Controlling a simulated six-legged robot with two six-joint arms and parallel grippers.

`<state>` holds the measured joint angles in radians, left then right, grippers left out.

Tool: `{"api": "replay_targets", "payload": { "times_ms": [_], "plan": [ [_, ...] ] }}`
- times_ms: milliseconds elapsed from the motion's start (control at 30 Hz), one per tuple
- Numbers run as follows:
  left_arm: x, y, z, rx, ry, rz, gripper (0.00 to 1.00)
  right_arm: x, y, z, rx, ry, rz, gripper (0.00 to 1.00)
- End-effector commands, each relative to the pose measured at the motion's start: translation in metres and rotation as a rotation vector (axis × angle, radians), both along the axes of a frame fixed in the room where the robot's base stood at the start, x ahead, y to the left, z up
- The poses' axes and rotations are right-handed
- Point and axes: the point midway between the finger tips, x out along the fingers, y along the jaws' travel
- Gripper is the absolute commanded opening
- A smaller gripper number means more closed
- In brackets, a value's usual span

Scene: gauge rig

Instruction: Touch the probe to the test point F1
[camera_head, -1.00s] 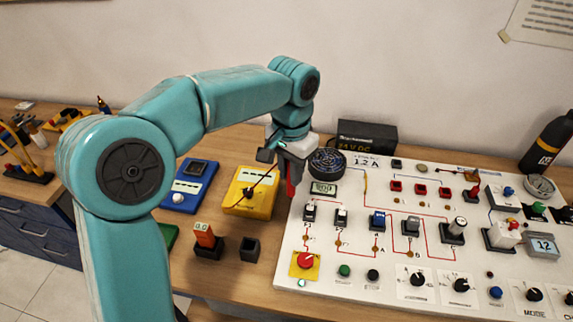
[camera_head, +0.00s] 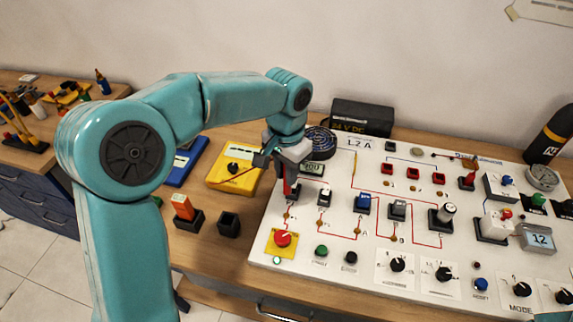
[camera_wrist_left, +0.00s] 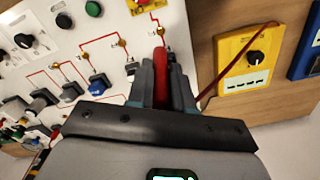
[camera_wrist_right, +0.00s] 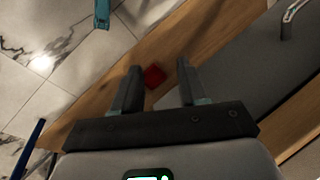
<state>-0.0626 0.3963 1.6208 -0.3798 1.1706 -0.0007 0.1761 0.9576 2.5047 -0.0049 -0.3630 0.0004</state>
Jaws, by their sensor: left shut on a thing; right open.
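My left gripper (camera_head: 289,186) is shut on the red probe (camera_wrist_left: 161,65), over the left part of the white panel (camera_head: 265,245). The probe points at the panel. In the left wrist view its tip is close to a small brass test point (camera_wrist_left: 158,31) on a red line; I cannot tell whether they touch. A red lead runs from the probe to the yellow meter (camera_head: 221,182). Several brass test points, including one at the leftmost column (camera_head: 289,216), lie along the red lines; their labels are too small to read. My right gripper (camera_wrist_right: 155,85) is open and empty.
The panel has raised switches, a red button (camera_head: 283,239) on a yellow plate, and knobs. A blue meter (camera_head: 183,163), an orange block (camera_head: 183,207) in a black holder and an empty black holder (camera_head: 229,224) stand left of it. A red object (camera_wrist_right: 154,76) shows beyond my right gripper.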

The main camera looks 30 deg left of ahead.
Motion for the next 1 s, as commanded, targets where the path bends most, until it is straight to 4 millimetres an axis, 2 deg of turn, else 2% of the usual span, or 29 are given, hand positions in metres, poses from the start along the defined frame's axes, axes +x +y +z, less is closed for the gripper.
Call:
{"api": "replay_targets", "payload": {
  "times_ms": [433,667,1000],
  "plan": [
    [-0.001,0.003,-0.001,0.0,-0.001,0.0,0.0,0.0,0.0,0.001,0.0,0.0,0.0,0.43],
    [-0.001,0.003,-0.019,0.0,-0.001,-0.001,0.0,0.0,0.0,-0.014,0.0,0.0,0.0,0.43],
    [-0.001,0.003,-0.063,0.0,0.0,0.0,0.0,0.0,0.0,-0.046,0.0,0.0,0.0,0.43]
  ]
}}
